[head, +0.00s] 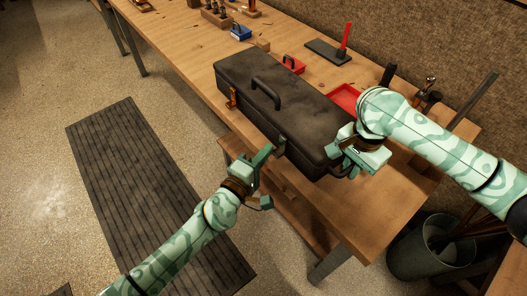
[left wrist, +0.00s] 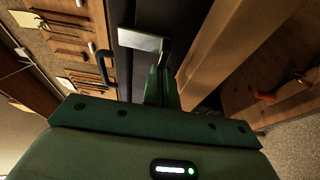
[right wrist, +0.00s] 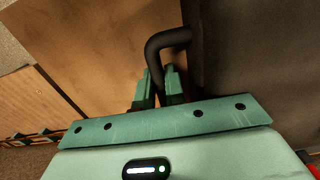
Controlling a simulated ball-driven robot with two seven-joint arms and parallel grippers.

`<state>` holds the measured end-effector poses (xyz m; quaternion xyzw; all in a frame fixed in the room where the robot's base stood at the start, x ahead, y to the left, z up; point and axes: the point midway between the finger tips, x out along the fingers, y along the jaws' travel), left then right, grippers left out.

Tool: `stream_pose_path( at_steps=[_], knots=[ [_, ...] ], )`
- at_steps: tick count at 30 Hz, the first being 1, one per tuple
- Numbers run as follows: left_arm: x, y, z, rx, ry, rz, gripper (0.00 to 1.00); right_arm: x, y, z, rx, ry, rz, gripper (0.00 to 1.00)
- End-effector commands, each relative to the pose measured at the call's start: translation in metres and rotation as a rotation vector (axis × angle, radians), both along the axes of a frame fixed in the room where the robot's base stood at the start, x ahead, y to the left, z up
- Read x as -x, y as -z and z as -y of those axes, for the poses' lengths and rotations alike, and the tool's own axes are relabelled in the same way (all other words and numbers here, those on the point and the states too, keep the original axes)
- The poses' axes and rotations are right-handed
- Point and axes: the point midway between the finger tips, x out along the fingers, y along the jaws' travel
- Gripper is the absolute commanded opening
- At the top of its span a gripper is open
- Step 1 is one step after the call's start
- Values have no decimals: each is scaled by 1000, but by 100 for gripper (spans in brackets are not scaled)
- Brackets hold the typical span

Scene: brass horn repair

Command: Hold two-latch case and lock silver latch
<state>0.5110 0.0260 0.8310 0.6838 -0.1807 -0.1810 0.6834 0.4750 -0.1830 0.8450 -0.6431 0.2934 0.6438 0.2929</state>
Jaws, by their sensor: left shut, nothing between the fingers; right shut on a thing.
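The black two-latch case (head: 285,98) sits closed on the workbench. Its brass-coloured latch (head: 232,98) is at the left of the front face. The silver latch (left wrist: 142,41) shows as a bright plate in the left wrist view; whether it is locked I cannot tell. My left gripper (left wrist: 162,78) is shut and empty, with its fingertips right at the silver latch; contact is unclear. In the head view this gripper (head: 271,152) is at the front face. My right gripper (right wrist: 158,84) is shut on the case's dark side handle (right wrist: 166,42), at the right end.
The wooden bench (head: 372,216) has free room at its right end. Behind the case are a red tray (head: 344,97), a small red box (head: 293,65) and a dark pad (head: 327,52) with a red upright tool. A grey bin (head: 432,246) stands on the floor at right.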

Motion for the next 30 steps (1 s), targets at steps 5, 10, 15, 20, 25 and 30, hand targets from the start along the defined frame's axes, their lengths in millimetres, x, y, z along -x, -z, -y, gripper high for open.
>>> stream_pose_path(
  at_steps=[5,10,15,20,25,30],
  knots=[
    [17,1,15,4,2,-3,0,-1,-1,0,-1,1,2,0],
    [21,0,19,0,2,-1,0,-1,-1,-1,-2,1,2,0],
    [21,0,19,1,4,-2,0,-1,-1,-1,-3,1,3,0],
    [15,0,14,-1,4,0,0,-1,-1,-1,-3,1,2,0],
    [-9,0,-8,-7,0,4,0,-1,-1,-1,-3,1,2,0],
    [23,2,-29,-3,-1,-3,0,0,-1,-1,-3,1,2,0]
  ],
)
